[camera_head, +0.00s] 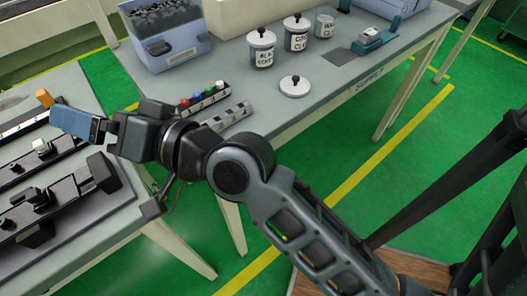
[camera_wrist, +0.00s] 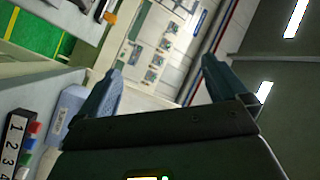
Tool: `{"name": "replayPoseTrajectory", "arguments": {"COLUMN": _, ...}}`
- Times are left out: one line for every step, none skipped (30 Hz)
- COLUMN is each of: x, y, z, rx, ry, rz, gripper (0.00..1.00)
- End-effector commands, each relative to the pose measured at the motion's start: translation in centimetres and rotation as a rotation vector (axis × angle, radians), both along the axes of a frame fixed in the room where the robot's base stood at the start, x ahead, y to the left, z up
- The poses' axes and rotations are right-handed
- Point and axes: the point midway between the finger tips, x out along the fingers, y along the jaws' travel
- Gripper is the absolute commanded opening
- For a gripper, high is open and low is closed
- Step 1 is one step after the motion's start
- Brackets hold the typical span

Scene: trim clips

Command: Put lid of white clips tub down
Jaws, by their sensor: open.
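A white lid (camera_head: 295,88) with a black knob lies flat on the supply table, knob up. The white clips tub (camera_head: 325,25) stands behind it at the back and shows no lid on top. Its label is small and hard to read. My gripper (camera_head: 72,122) is far to the left of the lid and tub, above the left bench. In the wrist view, its two blue fingers (camera_wrist: 165,88) are spread apart with nothing between them. Neither lid nor tub is seen in the wrist view.
Two lidded tubs, one (camera_head: 261,48) and another (camera_head: 296,33), stand left of the open one. A blue bin (camera_head: 170,45) stands at the back left. A numbered strip with coloured pieces (camera_head: 202,98) lies near my arm. Black fixtures (camera_head: 60,200) occupy the left bench.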

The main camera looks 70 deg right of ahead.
Motion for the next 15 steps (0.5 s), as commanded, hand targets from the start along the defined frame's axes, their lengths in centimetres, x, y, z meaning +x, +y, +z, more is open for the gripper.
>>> {"name": "replayPoseTrajectory", "arguments": {"x": -1.9, "y": 0.9, "z": -1.8, "rx": -0.008, "ry": 0.036, "rz": -0.017, "gripper": 1.0}}
{"name": "replayPoseTrajectory", "arguments": {"x": -2.9, "y": 1.1, "z": -2.7, "rx": -0.024, "ry": 0.054, "rz": -0.031, "gripper": 1.0}}
{"name": "replayPoseTrajectory", "arguments": {"x": -4.4, "y": 1.3, "z": -3.9, "rx": -0.046, "ry": 0.077, "rz": -0.049, "gripper": 1.0}}
{"name": "replayPoseTrajectory", "arguments": {"x": -5.6, "y": 1.6, "z": -4.7, "rx": -0.065, "ry": 0.096, "rz": -0.058, "gripper": 1.0}}
{"name": "replayPoseTrajectory", "arguments": {"x": -6.8, "y": 1.7, "z": -5.5, "rx": -0.087, "ry": 0.115, "rz": -0.067, "gripper": 1.0}}
{"name": "replayPoseTrajectory", "arguments": {"x": -8.5, "y": 1.9, "z": -6.5, "rx": -0.122, "ry": 0.14, "rz": -0.078, "gripper": 1.0}}
{"name": "replayPoseTrajectory", "arguments": {"x": -9.8, "y": 2.0, "z": -7.3, "rx": -0.149, "ry": 0.158, "rz": -0.082, "gripper": 1.0}}
{"name": "replayPoseTrajectory", "arguments": {"x": -11.1, "y": 2.0, "z": -7.9, "rx": -0.179, "ry": 0.176, "rz": -0.085, "gripper": 1.0}}
{"name": "replayPoseTrajectory", "arguments": {"x": -12.9, "y": 2.0, "z": -8.6, "rx": -0.224, "ry": 0.198, "rz": -0.087, "gripper": 1.0}}
{"name": "replayPoseTrajectory", "arguments": {"x": -14.2, "y": 2.0, "z": -9.1, "rx": -0.259, "ry": 0.216, "rz": -0.086, "gripper": 1.0}}
{"name": "replayPoseTrajectory", "arguments": {"x": -15.6, "y": 2.0, "z": -9.6, "rx": -0.295, "ry": 0.23, "rz": -0.083, "gripper": 1.0}}
{"name": "replayPoseTrajectory", "arguments": {"x": -17.4, "y": 1.8, "z": -10.1, "rx": -0.348, "ry": 0.25, "rz": -0.076, "gripper": 1.0}}
{"name": "replayPoseTrajectory", "arguments": {"x": -18.8, "y": 1.7, "z": -10.4, "rx": -0.389, "ry": 0.263, "rz": -0.069, "gripper": 1.0}}
{"name": "replayPoseTrajectory", "arguments": {"x": -20.1, "y": 1.5, "z": -10.7, "rx": -0.432, "ry": 0.274, "rz": -0.059, "gripper": 1.0}}
{"name": "replayPoseTrajectory", "arguments": {"x": -21.8, "y": 1.2, "z": -10.8, "rx": -0.49, "ry": 0.286, "rz": -0.044, "gripper": 1.0}}
